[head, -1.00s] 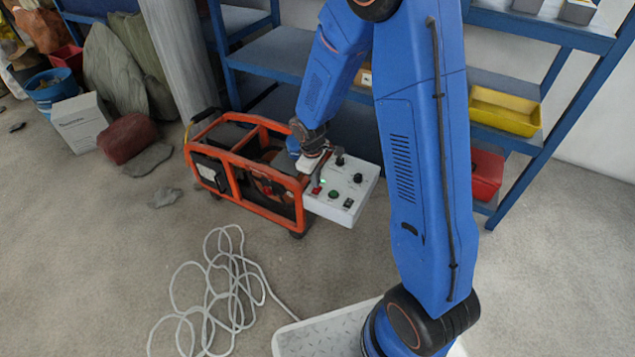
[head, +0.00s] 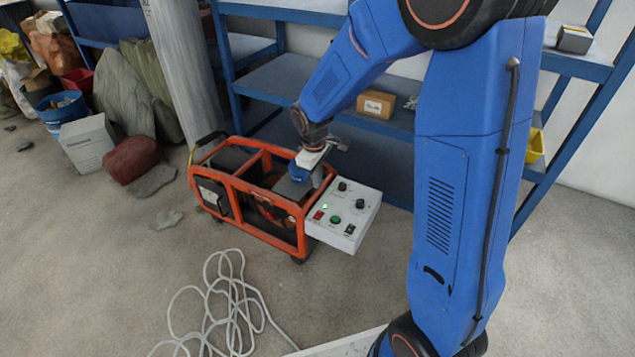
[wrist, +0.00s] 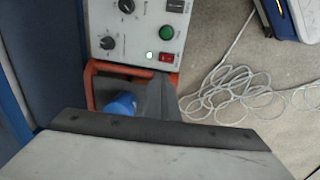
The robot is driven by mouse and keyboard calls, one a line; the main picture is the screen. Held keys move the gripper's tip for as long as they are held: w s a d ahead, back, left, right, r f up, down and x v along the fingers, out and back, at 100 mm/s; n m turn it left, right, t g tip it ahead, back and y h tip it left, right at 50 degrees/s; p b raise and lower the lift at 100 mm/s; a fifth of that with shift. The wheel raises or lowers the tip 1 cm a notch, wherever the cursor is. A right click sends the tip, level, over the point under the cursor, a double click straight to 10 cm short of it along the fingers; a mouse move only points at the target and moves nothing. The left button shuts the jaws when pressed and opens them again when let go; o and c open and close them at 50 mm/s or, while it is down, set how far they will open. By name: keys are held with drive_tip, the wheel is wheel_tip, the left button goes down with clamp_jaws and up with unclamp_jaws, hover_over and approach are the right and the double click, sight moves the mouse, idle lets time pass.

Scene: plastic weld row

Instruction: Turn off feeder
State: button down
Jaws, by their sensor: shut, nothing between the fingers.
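The feeder's control box (head: 345,214) is a white, sloped panel at the right end of an orange-framed machine (head: 245,195). In the wrist view the red switch (wrist: 166,57) and lit lamp (wrist: 149,54) show clearly above the gripper. My gripper (head: 315,177) is shut and empty, over the machine's frame just beyond the panel's left side. It appears clear of the switches. Its fingertips are hard to make out.
A blue shelf unit (head: 285,78) stands behind the machine, with a cardboard box (head: 376,104) on it. Loose white cable (head: 225,310) lies on the floor in front. Stones, a red bundle (head: 131,160) and a white carton (head: 88,143) are at left.

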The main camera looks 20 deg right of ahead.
sight(320, 212)
drive_tip(key=shift+s+a, duration=0.15)
drive_tip(key=shift+s, duration=0.15)
drive_tip(key=f, duration=0.9)
drive_tip(key=w+d+f, duration=0.1)
drive_tip(key=f, duration=0.3)
drive_tip(key=shift+w+d+f, duration=0.1)
drive_tip(key=shift+f, duration=0.3)
drive_tip(key=shift+f, duration=0.15)
